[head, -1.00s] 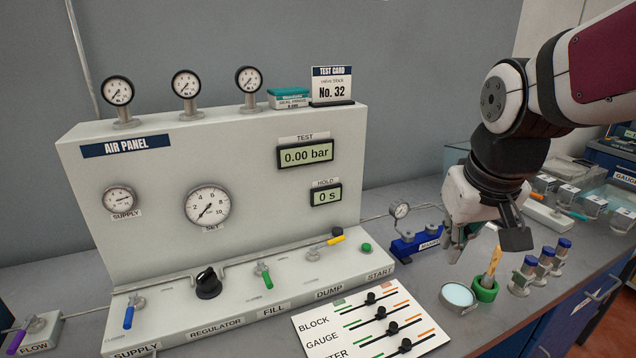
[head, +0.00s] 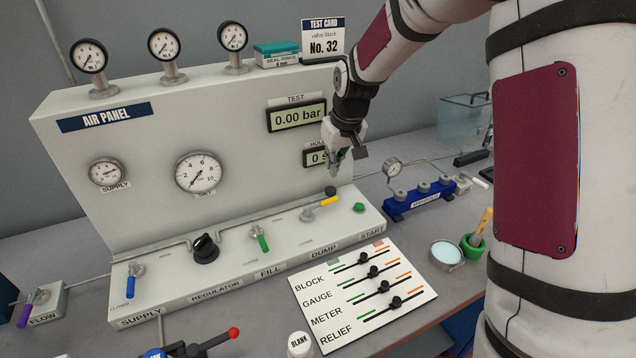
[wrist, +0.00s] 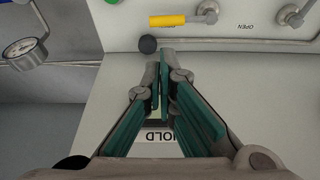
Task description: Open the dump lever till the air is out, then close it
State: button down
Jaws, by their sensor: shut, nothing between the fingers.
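The dump lever has a yellow handle (head: 329,201) at the right of the air panel's sloping base, above the DUMP label. It also shows at the top of the wrist view (wrist: 168,20), lying sideways from its metal pivot. The test display (head: 298,116) reads 0.00 bar. My gripper (head: 338,168) is shut and empty in front of the hold display (head: 315,157), above and apart from the dump lever. In the wrist view its fingertips (wrist: 162,56) point towards a black round knob near the lever. My gripper partly hides the hold reading.
The green fill lever (head: 262,242) and black regulator knob (head: 205,248) stand left of the dump lever, the green start button (head: 358,207) right. The blue manifold (head: 420,201) stands at the panel's right. A slider card (head: 362,290) lies in front.

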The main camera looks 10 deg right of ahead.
aim_at(322, 204)
dwell(0.3)
jog(key=p+x, duration=0.1)
jog(key=x, duration=0.9)
